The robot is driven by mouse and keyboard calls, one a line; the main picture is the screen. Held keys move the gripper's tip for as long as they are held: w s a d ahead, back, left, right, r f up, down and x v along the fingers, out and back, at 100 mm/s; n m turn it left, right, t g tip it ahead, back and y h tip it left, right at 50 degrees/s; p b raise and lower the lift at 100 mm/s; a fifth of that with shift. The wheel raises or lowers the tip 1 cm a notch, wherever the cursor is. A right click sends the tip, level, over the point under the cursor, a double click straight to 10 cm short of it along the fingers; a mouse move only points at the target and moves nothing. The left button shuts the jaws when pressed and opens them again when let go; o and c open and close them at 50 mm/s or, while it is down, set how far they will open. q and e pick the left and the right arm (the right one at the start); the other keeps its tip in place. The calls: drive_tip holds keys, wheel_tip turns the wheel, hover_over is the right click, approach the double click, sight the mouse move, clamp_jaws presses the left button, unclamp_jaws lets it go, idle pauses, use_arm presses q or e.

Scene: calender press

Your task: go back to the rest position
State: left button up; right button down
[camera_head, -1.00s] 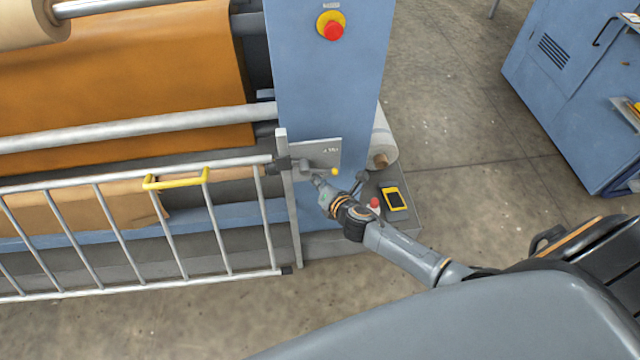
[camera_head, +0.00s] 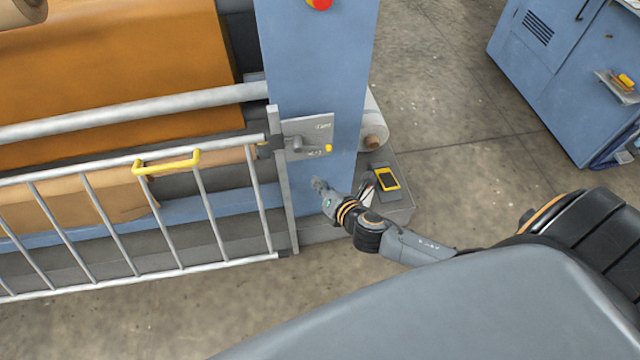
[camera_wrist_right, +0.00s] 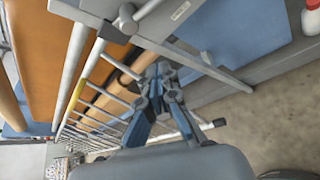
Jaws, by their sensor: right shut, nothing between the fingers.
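My right gripper (camera_head: 318,184) is in front of the blue machine column, a little below the latch plate (camera_head: 308,138) with its grey lever and yellow knob. It is shut and empty, apart from the plate. In the right wrist view the gripper (camera_wrist_right: 158,72) shows its fingers together, with the guard gate behind them. The guard gate (camera_head: 222,256) stands closed against its post beside the column, with a yellow handle (camera_head: 168,164). My left gripper is not in view.
A grey ledge (camera_head: 398,206) at the column's foot holds a yellow-framed device (camera_head: 387,179). A blue cabinet (camera_head: 560,75) stands at the right. The floor between is clear. A red-capped bottle (camera_wrist_right: 311,20) shows in the right wrist view.

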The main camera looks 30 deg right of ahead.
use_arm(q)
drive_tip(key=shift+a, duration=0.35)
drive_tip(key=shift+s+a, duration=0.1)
